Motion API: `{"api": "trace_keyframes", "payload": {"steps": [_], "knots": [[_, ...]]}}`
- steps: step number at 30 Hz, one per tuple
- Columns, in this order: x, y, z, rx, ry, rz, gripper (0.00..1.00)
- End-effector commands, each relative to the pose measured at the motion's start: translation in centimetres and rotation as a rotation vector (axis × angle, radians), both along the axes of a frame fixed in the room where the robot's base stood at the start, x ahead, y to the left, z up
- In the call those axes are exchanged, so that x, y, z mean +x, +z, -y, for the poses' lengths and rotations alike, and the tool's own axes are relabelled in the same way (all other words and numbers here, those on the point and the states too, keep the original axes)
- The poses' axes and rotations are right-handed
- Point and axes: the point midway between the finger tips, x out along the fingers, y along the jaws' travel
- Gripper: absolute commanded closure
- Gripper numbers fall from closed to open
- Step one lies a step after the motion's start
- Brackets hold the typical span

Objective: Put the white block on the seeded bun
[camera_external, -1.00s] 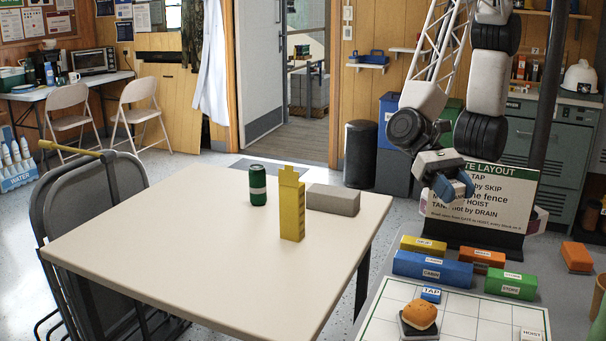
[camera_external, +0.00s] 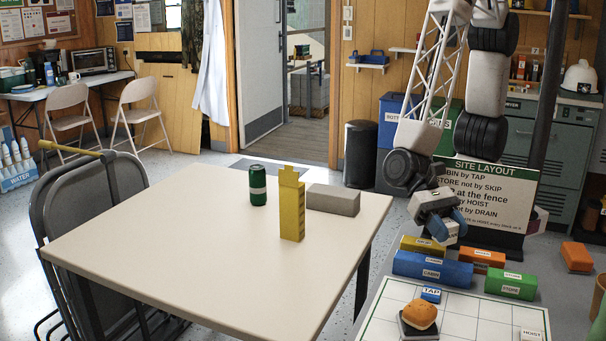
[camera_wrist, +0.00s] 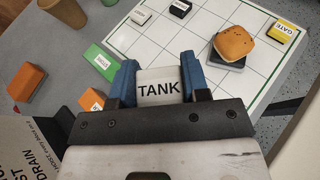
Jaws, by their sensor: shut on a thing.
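My gripper (camera_external: 441,224) is above the back edge of the grid board, over the row of coloured blocks. Its blue fingers are shut on the white block (camera_wrist: 158,89), which is labelled TANK and also shows below the fingers in the external view (camera_external: 449,237). The seeded bun (camera_external: 420,314) is round and orange-brown. It sits on a dark block on the grid board, apart from my gripper. In the wrist view the bun (camera_wrist: 234,43) is ahead and to the right of the held block.
The grid board (camera_external: 474,319) also carries a blue TAP block (camera_external: 431,294) near the bun and a white HOIST block (camera_external: 530,334). Blue CABIN (camera_external: 432,269), green STORE (camera_external: 510,285) and other blocks stand behind it. A layout sign (camera_external: 488,190) stands at the back.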

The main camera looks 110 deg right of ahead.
Motion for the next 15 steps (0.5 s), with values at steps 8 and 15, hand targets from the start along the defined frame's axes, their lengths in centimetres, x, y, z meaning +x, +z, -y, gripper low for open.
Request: {"api": "trace_keyframes", "payload": {"steps": [8,15], "knots": [[1.3,-0.1,-1.1,0.000,0.000,0.001,0.83],[3.9,-0.5,-3.2,-0.001,0.000,0.001,0.83]]}}
